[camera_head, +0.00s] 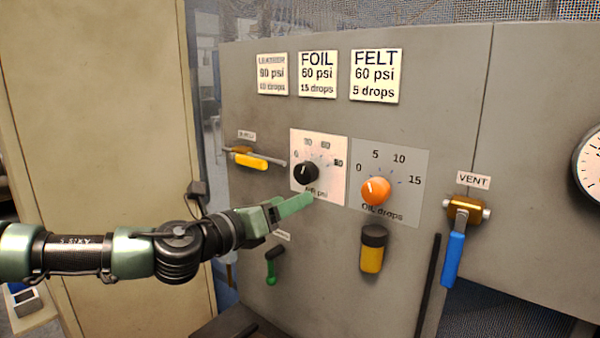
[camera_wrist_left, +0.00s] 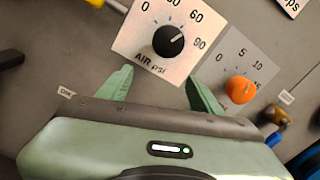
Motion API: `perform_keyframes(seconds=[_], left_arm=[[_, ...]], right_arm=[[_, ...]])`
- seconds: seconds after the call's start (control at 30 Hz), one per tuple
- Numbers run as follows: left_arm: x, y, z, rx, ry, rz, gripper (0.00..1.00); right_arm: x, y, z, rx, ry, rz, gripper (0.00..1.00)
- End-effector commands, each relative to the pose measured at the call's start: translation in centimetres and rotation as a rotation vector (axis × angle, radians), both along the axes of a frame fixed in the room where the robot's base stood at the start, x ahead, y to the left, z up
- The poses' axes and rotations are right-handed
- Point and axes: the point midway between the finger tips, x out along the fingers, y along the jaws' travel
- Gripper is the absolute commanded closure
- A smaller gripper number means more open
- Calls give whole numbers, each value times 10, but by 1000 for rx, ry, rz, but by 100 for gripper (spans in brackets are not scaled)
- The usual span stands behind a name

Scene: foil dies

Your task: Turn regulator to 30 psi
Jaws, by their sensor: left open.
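The regulator is a black round knob (camera_head: 306,173) on a white plate marked AIR psi, with numbers around it from 0 to 90. It also shows in the left wrist view (camera_wrist_left: 168,41), where its white pointer mark faces right and slightly up, near the 90 side of the scale. My left gripper (camera_head: 297,204) is just below the knob in the head view. In the left wrist view my left gripper (camera_wrist_left: 160,83) has its two green fingers spread, with nothing between them and the knob ahead of their tips. My right gripper is not in view.
An orange oil-drops knob (camera_head: 376,191) sits right of the regulator. A yellow-handled lever (camera_head: 250,160) is to its left. A green handle (camera_head: 271,266), a yellow cylinder with a dark cap (camera_head: 372,250) and a blue vent lever (camera_head: 453,258) also protrude from the grey panel.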

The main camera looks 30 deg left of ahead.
Motion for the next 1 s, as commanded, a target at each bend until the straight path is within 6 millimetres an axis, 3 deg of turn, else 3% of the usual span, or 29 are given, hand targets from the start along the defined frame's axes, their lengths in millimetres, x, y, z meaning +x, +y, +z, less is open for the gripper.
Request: perform_keyframes(seconds=[0.03, 0.1, 0.23, 0.87, 1.0], left_arm=[[-7, 5, 17, 81, -15, 2, 35], [-14, 9, 30, 158, -27, 1, 35], [-19, 13, 41, 228, -34, 1, 35], [32, 8, 42, 226, -29, 1, 35], [37, 10, 38, 236, -29, 7, 35]], right_arm=[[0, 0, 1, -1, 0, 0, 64], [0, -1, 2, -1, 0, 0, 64], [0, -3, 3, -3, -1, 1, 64], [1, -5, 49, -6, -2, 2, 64], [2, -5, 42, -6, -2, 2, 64]])
